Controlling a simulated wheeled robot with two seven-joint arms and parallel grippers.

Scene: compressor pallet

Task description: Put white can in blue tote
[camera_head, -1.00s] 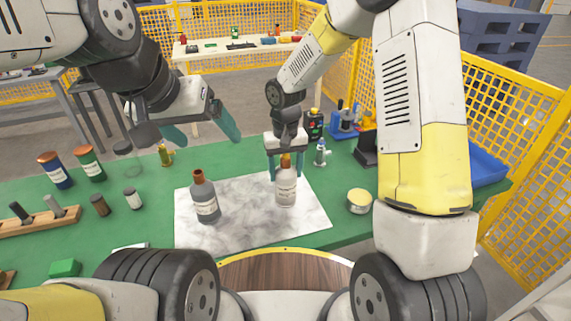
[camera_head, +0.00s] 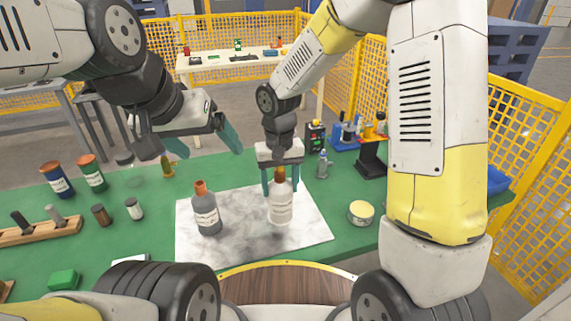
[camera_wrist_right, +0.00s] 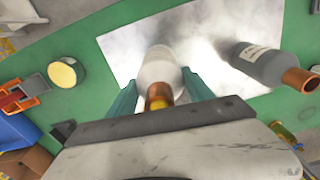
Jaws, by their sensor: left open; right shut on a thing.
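A short round cream-white can (camera_head: 361,214) with a yellowish lid stands on the green table, right of the marbled sheet. It also shows in the right wrist view (camera_wrist_right: 66,73). A blue tote (camera_head: 497,181) at the table's right end is mostly hidden behind my right arm. My right gripper (camera_head: 282,186) is shut on a white bottle (camera_head: 281,208) with an orange-brown top, over the sheet; the bottle also shows in the wrist view (camera_wrist_right: 159,68). Whether it touches the sheet is unclear. My left gripper (camera_head: 201,157) is open and empty above the table's far left part.
A grey bottle (camera_head: 207,214) stands on the marbled sheet (camera_head: 255,244), left of the held bottle. Jars, small bottles and a wooden rack (camera_head: 40,229) occupy the left. Blue and black stands (camera_head: 372,157) line the back right. A yellow mesh fence (camera_head: 530,170) borders the right.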

